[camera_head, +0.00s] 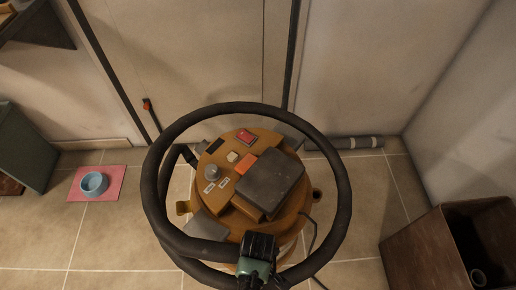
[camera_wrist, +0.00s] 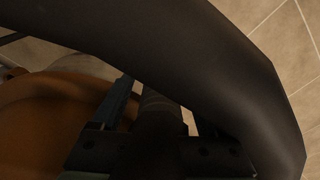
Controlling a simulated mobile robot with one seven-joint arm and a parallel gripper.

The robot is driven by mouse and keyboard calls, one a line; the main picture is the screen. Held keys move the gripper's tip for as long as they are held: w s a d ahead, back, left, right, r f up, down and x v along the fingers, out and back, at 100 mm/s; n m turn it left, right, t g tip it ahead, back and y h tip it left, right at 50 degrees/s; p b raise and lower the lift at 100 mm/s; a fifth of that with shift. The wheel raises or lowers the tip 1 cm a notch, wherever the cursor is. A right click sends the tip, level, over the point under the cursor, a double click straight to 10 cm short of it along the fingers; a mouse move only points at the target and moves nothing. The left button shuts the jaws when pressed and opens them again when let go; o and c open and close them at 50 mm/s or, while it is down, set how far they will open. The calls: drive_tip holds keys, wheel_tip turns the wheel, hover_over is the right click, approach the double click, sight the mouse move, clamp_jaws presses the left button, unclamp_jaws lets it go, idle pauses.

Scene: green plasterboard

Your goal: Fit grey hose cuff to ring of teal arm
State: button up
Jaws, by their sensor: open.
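A black hose (camera_head: 340,200) loops around the top of a round orange machine (camera_head: 225,165) in the head view. My gripper (camera_head: 259,244) is at the front of the loop, over the machine's near edge. A green piece sits just below it; I cannot tell whether that is the teal arm or part of my own wrist. In the wrist view my gripper (camera_wrist: 157,97) is open, with a dark ribbed cylinder (camera_wrist: 158,104) between its fingers, possibly the hose cuff. The hose (camera_wrist: 215,75) crosses close in front and hides much. I cannot make out the ring.
A brown open box (camera_head: 415,245) stands at the right. A grey tube (camera_head: 350,143) lies along the back wall. A blue bowl (camera_head: 94,183) sits on a pink mat (camera_head: 115,178) at the left, near a dark green panel (camera_head: 25,145).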

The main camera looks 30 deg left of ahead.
clamp_jaws()
idle(0.3)
idle(0.3)
